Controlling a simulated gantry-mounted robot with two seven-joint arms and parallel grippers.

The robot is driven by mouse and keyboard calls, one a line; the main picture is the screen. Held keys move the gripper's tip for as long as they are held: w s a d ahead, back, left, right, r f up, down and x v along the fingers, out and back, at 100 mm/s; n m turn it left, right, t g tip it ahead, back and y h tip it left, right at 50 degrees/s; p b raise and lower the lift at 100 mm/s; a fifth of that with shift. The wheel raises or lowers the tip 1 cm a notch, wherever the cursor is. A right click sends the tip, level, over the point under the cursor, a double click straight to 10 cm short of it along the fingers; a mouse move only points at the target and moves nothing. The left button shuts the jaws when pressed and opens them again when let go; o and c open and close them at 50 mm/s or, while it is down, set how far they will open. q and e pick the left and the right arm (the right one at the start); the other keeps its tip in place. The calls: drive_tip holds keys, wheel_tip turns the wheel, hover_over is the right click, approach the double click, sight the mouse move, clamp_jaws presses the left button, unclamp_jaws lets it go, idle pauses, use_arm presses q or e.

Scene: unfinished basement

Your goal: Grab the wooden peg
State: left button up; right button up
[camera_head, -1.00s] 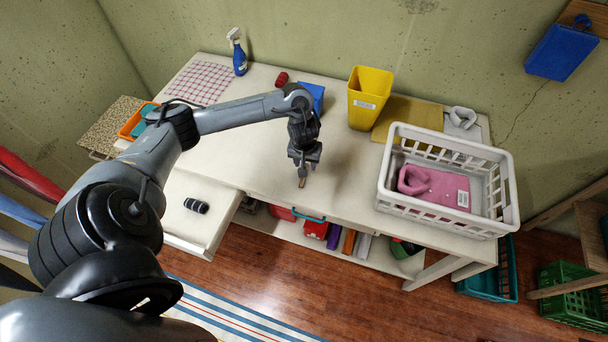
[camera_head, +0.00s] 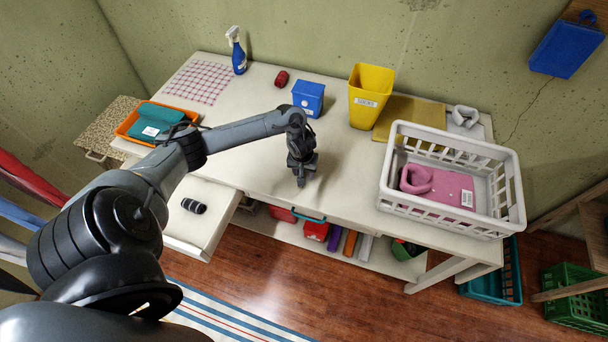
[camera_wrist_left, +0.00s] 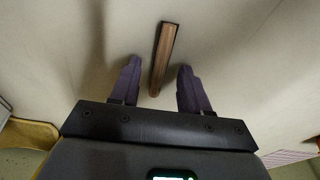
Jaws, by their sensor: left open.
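The wooden peg (camera_wrist_left: 163,58) is a thin brown stick lying on the pale tabletop in the left wrist view. Its near end reaches between the two fingers of my left gripper (camera_wrist_left: 157,82), with a gap on both sides. The gripper is open and holds nothing. In the head view my left gripper (camera_head: 301,178) points down close over the front middle of the table (camera_head: 255,150); the peg is hidden there behind it. My right gripper is in neither view.
A white basket (camera_head: 450,222) with a pink garment stands to the right. A blue box (camera_head: 308,98), a red item (camera_head: 281,78), a yellow bin (camera_head: 367,100) and a spray bottle (camera_head: 238,55) stand at the back. A drawer (camera_head: 205,225) is open at front left.

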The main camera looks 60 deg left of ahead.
use_arm(q)
drive_tip(key=shift+f, duration=0.2)
drive_tip(key=shift+c, duration=0.4)
clamp_jaws()
drive_tip(key=shift+r, duration=0.1)
